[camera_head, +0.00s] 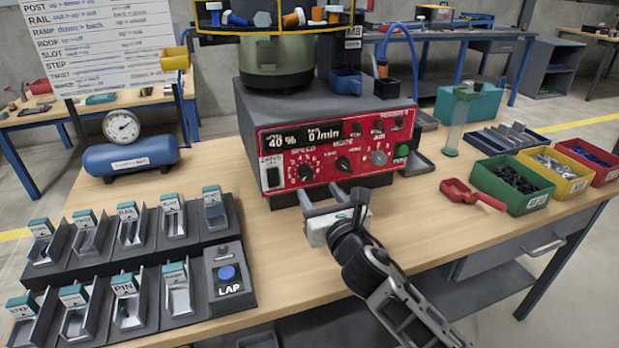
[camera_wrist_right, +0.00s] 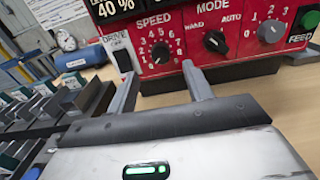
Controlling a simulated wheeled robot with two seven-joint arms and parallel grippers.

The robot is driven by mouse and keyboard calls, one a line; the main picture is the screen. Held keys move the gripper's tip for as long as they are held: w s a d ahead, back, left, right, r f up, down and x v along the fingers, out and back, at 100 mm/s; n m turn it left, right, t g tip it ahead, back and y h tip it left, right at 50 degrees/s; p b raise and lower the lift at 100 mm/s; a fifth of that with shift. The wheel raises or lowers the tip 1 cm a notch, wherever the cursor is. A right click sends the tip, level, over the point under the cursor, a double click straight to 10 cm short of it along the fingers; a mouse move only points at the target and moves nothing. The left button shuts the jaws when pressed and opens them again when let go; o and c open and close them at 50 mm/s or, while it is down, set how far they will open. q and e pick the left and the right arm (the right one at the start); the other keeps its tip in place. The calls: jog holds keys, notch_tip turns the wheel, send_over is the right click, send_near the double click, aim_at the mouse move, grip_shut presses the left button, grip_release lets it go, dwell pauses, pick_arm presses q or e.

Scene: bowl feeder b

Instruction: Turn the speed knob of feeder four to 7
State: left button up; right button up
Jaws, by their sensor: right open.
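The black speed knob (camera_head: 305,173) is at the lower left of the red control panel on the bowl feeder (camera_head: 315,105). It also shows near the top middle of the right wrist view (camera_wrist_right: 160,53), with white numbers around it. I cannot clearly tell where its pointer stands. The panel display (camera_head: 290,139) reads 40 % and 0/min. My right gripper (camera_head: 331,197) is open and empty in front of the panel, below the knob. In the wrist view its fingers reach up toward the knob on either side, apart from it. My left gripper is out of view.
The mode knob (camera_wrist_right: 215,41) is right of the speed knob, and the drive switch (camera_head: 272,177) is left of it. A red scoop (camera_head: 470,194) and a green bin (camera_head: 508,186) stand right. Several labelled slots and a blue tank (camera_head: 130,155) are left.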

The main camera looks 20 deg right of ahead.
aim_at(307, 174)
jog(key=w, duration=0.7)
jog(key=shift+a, duration=0.1)
jog(key=shift+s, duration=0.1)
jog(key=c, duration=1)
